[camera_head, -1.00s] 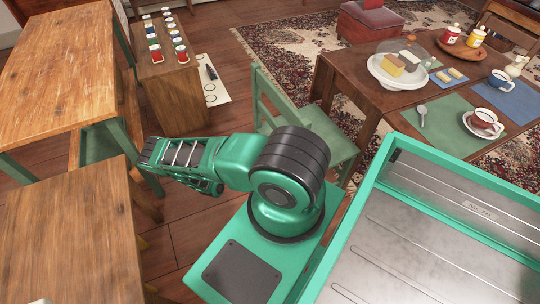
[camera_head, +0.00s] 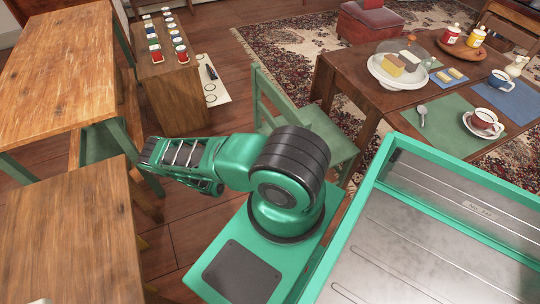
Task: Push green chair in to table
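The green chair (camera_head: 330,131) stands at the near left side of the dark wooden table (camera_head: 345,66). Its slatted back (camera_head: 277,95) faces left, away from the table, and its seat reaches toward the table edge. My arm covers the lower near part of the chair. My arm is folded in front of the chair, with its end pointing left. The fingers of my gripper cannot be made out, so whether it is open or shut does not show.
Wooden tables (camera_head: 62,65) stand on the left, near a low bench with small jars (camera_head: 165,60). Bare floor (camera_head: 215,130) lies left of the chair.

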